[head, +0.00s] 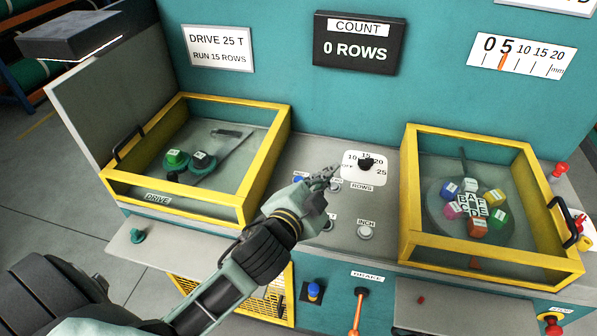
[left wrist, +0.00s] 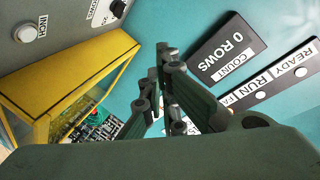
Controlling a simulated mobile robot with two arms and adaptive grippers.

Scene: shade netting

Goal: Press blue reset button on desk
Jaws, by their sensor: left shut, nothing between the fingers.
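A blue button (head: 298,180) shows on the grey desk panel, just left of my left gripper; its label is mostly covered by the gripper. My left gripper (head: 332,171) is shut and empty, reaching over the panel from the front left. Its fingertips are close to the rows dial, right of the blue button; the gap to the surface is hard to judge. In the left wrist view the shut fingers (left wrist: 165,55) stand before the teal wall, and the blue button is not seen. A second blue knob (head: 314,291) sits on the front face. My right gripper is not in view.
A black rows knob (head: 365,163) and an INCH button (head: 365,231) share the panel. Yellow-framed boxes stand at left (head: 274,150) and right (head: 410,190). A count display (head: 358,43) reads 0 ROWS. An orange brake lever (head: 357,308) is in front.

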